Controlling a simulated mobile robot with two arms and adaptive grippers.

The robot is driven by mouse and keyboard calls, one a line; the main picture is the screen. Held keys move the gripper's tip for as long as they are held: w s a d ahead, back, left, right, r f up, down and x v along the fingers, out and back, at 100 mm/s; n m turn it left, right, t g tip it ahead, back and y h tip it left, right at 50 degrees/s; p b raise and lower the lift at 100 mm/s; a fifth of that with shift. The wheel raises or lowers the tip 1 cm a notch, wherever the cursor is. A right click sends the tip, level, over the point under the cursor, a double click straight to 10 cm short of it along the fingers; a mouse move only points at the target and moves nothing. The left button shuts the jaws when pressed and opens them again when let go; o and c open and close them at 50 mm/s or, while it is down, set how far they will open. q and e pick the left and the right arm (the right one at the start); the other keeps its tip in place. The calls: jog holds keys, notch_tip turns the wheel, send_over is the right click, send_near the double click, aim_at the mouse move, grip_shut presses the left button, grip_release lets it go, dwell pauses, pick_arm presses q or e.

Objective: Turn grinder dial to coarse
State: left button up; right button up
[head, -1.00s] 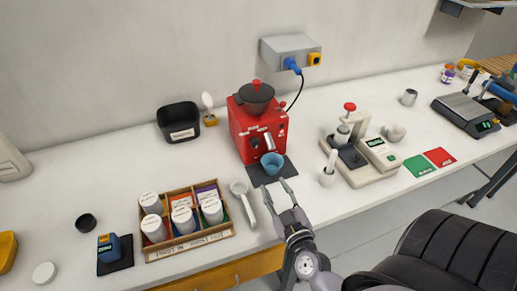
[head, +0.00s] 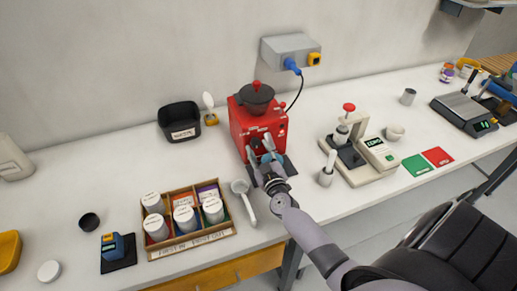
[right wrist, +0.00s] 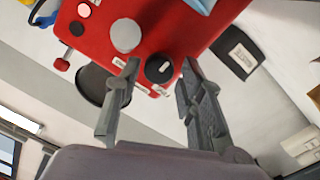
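The red grinder (head: 262,120) with its dark hopper stands against the back wall on the bench. My right gripper (head: 262,146) is at the grinder's front face and hides part of it. In the right wrist view, a round black dial (right wrist: 159,68) with a small white mark is on the red face. It lies between the two spread fingers of my right gripper (right wrist: 160,66), with gaps showing on both sides; contact is not visible. A silver round part (right wrist: 125,36) is beside the left finger. My left gripper is not in view.
A blue cup (head: 286,161) below the grinder is partly hidden by my right gripper; its edge shows in the right wrist view (right wrist: 203,5). A white-handled tool (head: 246,203) and a wooden box (head: 190,240) of canisters are to the left. A press (head: 360,165) stands to the right.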

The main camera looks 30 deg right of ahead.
jog(key=shift+w+d, duration=0.1)
jog(key=shift+w, duration=0.3)
grip_shut()
